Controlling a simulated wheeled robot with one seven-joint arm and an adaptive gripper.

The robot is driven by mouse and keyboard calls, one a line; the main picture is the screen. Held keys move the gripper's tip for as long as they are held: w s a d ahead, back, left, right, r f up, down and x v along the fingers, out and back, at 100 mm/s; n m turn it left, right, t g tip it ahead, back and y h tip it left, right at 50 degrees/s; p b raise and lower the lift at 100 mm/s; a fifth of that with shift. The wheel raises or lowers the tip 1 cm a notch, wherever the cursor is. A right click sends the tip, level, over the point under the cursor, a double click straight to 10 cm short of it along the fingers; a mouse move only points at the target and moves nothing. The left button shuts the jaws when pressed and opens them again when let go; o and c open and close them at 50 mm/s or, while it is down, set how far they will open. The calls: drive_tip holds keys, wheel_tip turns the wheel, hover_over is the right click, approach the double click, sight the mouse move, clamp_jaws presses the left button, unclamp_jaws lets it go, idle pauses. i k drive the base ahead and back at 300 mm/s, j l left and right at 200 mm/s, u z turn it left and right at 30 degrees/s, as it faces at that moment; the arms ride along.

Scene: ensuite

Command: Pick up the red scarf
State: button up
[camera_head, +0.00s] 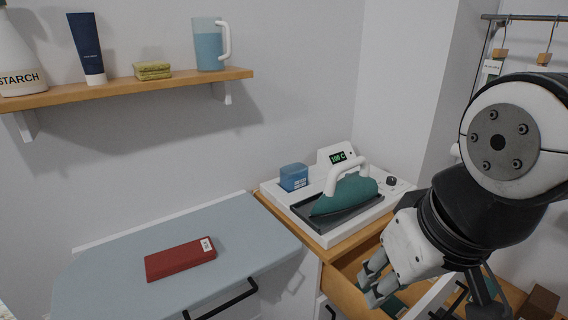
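The red scarf (180,259) looks like a flat, folded dark red block with a small white tag at its right end. It lies on the grey-blue board (110,275) at the lower left, with clear surface around it. My gripper (371,284) is at the lower right, well to the right of the scarf and apart from it. Its fingers point down and left, over an open wooden drawer. The fingers look near each other, but the gap between them is not clear. I see nothing held.
A wall shelf (130,85) with bottles and a jug (209,47) hangs above the board.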

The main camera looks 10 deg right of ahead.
sight(162, 264)
drive_tip(key=z, duration=1.05)
drive_tip(key=u, duration=1.75)
drive_tip(key=i+j+z, duration=0.15)
drive_tip(key=i+z, duration=0.35)
drive_tip(key=i, duration=0.2)
